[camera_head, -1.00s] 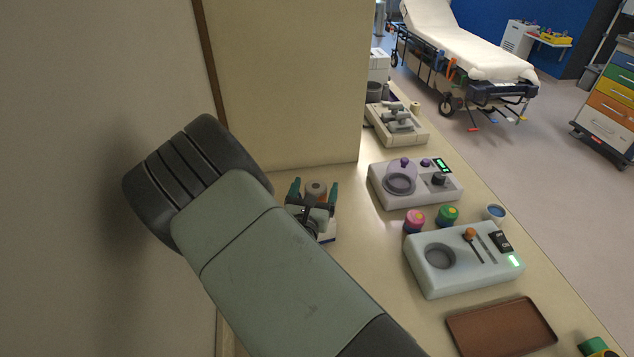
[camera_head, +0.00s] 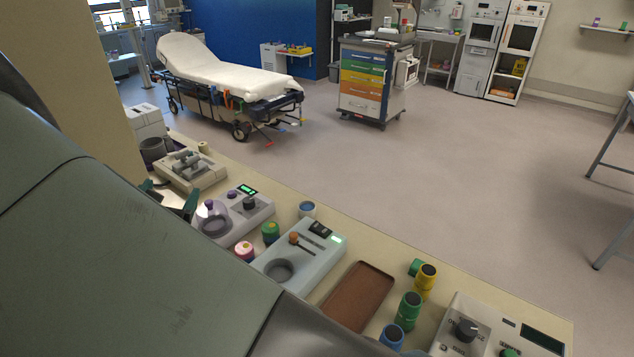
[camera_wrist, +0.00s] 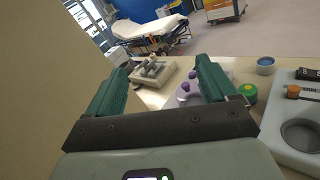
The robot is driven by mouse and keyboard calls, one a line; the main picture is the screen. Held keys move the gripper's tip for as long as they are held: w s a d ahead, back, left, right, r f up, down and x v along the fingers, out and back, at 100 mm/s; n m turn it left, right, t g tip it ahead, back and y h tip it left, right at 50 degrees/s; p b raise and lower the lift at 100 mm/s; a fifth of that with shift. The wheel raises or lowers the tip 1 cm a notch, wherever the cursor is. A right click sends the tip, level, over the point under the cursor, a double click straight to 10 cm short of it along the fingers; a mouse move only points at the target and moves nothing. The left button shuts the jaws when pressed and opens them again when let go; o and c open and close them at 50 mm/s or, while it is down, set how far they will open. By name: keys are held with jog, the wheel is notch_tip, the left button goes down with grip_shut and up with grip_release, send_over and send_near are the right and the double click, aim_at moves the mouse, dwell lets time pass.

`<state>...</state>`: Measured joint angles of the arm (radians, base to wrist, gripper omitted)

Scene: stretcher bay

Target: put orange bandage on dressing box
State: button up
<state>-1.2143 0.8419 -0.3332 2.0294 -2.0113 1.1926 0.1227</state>
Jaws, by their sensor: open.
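My gripper (camera_head: 172,199) is open, its teal fingers partly hidden behind my arm at the left of the head view. In the wrist view my gripper (camera_wrist: 165,67) shows both fingers spread, with nothing held between them. I cannot make out an orange bandage for certain. An orange knob-like top (camera_head: 294,237) sits on a stick on a pale device with a round well; it also shows in the wrist view (camera_wrist: 293,91). I cannot identify a dressing box in either view.
A brown tray (camera_head: 360,295) lies on the bench. Rolls in green (camera_head: 410,306), yellow (camera_head: 427,277) and blue (camera_head: 392,337) stand to its right. A purple-knobbed device (camera_head: 240,215) and a grey-levered tray (camera_head: 190,170) stand left. A drawer cart (camera_head: 365,80) and stretcher (camera_head: 220,70) stand beyond.

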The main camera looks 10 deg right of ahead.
jog(key=d+r+m+g+h, duration=0.3)
jog(key=d+m, duration=0.1)
jog(key=d, duration=0.3)
jog(key=s+d+r+m+g+h, duration=0.1)
jog(key=d+r+m+g+h, duration=0.15)
jog(key=d+m, duration=0.4)
jog(key=d+r+m+g+h, duration=0.2)
jog(key=d+r+m+h, duration=0.15)
jog(key=d, duration=0.55)
jog(key=s+d+r+m+g+y, duration=0.3)
jog(key=s+d+m+g, duration=0.3)
jog(key=s+d+m, duration=0.35)
jog(key=s+r+m+y, duration=0.2)
jog(key=s+m+y, duration=0.1)
jog(key=s, duration=0.4)
jog(key=s+r+m+t+y, duration=0.1)
jog(key=s+r+m+y, duration=0.2)
jog(key=s, duration=0.4)
jog(key=shift+s+m+y, duration=0.3)
jog(key=shift+m+y, duration=0.3)
jog(key=shift+m, duration=0.45)
